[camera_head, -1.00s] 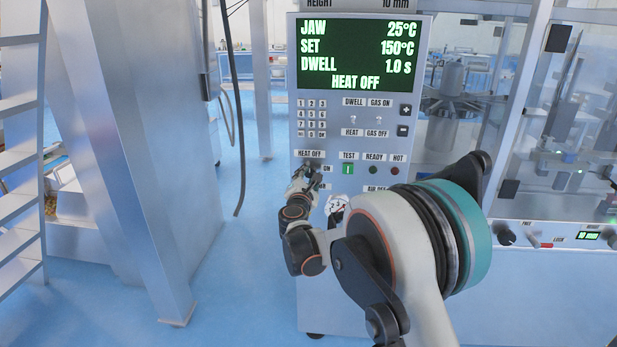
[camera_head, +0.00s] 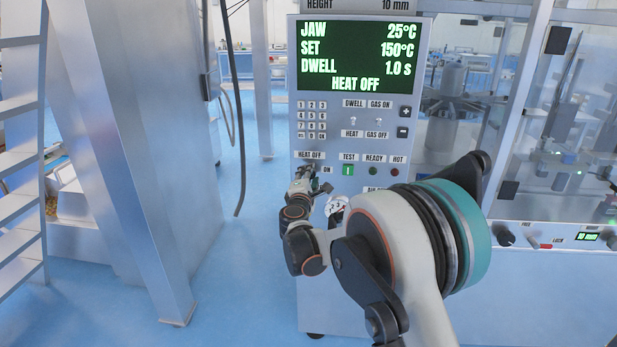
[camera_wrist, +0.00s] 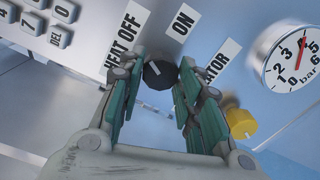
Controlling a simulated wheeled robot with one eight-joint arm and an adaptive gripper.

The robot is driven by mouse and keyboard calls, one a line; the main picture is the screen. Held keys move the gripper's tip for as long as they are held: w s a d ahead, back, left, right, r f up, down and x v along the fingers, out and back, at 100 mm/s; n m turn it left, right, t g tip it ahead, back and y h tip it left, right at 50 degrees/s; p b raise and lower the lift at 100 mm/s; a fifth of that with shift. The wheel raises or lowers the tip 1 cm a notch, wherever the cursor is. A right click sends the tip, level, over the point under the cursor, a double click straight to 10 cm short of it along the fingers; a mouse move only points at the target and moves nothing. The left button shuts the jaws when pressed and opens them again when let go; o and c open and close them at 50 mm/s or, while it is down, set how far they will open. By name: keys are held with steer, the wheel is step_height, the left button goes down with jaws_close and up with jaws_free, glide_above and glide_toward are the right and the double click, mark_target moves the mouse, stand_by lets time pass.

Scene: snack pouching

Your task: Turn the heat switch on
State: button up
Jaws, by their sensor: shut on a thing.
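The heat switch is a dark rotary knob (camera_wrist: 160,74) with a pale pointer line, seen in the wrist view below the HEAT OFF and ON labels. My gripper (camera_wrist: 160,90) has its teal-padded fingers on either side of the knob, shut on it. In the head view my gripper (camera_head: 305,178) is at the panel just under the HEAT OFF label (camera_head: 309,155) and hides the knob. The panel's display (camera_head: 359,56) reads JAW 25°C, SET 150°C, DWELL 1.0 s and HEAT OFF.
A pressure gauge (camera_wrist: 295,62) and a yellow knob (camera_wrist: 241,122) are close to the right finger in the wrist view. A green button (camera_head: 348,170) and keypad (camera_head: 312,119) are on the panel. A metal column (camera_head: 140,150) stands at left.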

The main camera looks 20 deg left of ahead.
steer(key=m, duration=1.2)
steer(key=shift+d+p, duration=0.15)
steer(key=shift+p, duration=0.25)
stand_by(0.3)
steer(key=o, duration=1.1)
steer(key=v, duration=1.2)
steer(key=shift+r, duration=0.15)
